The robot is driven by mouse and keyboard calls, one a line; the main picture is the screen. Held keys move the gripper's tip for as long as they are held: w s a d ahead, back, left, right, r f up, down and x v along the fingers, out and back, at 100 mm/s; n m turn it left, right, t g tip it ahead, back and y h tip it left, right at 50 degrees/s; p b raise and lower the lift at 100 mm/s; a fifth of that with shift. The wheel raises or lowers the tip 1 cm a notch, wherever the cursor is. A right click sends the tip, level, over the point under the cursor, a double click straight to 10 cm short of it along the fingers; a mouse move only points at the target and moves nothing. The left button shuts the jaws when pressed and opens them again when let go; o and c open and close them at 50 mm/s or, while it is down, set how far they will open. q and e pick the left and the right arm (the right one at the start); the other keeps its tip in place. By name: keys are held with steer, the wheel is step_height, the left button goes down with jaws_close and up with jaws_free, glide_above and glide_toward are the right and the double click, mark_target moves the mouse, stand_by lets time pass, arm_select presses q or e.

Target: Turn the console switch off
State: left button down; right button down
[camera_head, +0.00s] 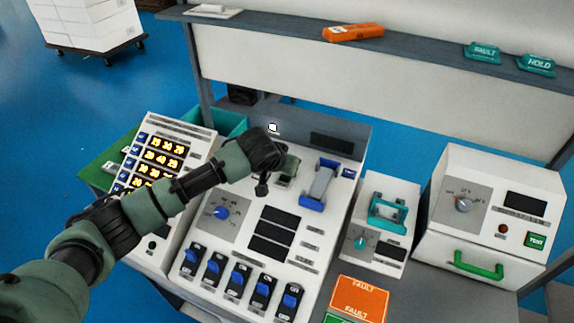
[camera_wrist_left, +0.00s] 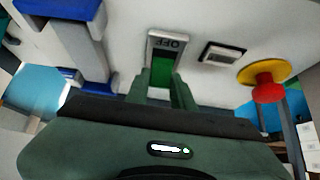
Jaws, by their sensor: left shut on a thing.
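The console switch (camera_wrist_left: 168,45) shows in the left wrist view as a pale-framed plate marked OFF, the lettering upside down there, with a bright green part below it. My left gripper (camera_wrist_left: 162,88) has its two dark green fingers on either side of this green part and is shut on it. In the head view, my left gripper (camera_head: 287,170) reaches in from the left to the upper part of the console (camera_head: 340,131); its wrist and fingers hide most of the switch. My right gripper is in neither view.
A grey handle with blue ends (camera_head: 320,185) stands right of the switch. A red button on a yellow base (camera_wrist_left: 266,82) is close by. Blue rocker switches (camera_head: 237,280) and a blue knob (camera_head: 222,212) lie below. A teal-handled box (camera_head: 388,212) stands further right.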

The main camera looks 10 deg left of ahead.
arm_select(q)
steer(key=shift+s+f+t+b, duration=0.3)
steer(key=shift+t, duration=0.2)
steer(key=t+b, duration=0.2)
steer(key=b, duration=0.1)
steer(key=s+t+h+b, duration=0.1)
steer(key=t+b, duration=0.1)
steer(key=b, duration=0.1)
steer(key=t+b, duration=0.2)
steer(key=b, duration=0.1)
steer(key=shift+s+a+f+b, duration=0.2)
steer(key=shift+s+f+b, duration=0.1)
steer(key=shift+f+b, duration=0.1)
steer(key=shift+s+r+t+h+b, duration=0.1)
steer(key=shift+r+t+h+b, duration=0.2)
steer(key=shift+t+b, duration=0.5)
steer(key=c, duration=1.2)
jaws_free()
steer(key=b+v, duration=0.1)
steer(key=v, duration=0.6)
steer(key=shift+s+a+r, duration=0.1)
steer(key=shift+s, duration=0.3)
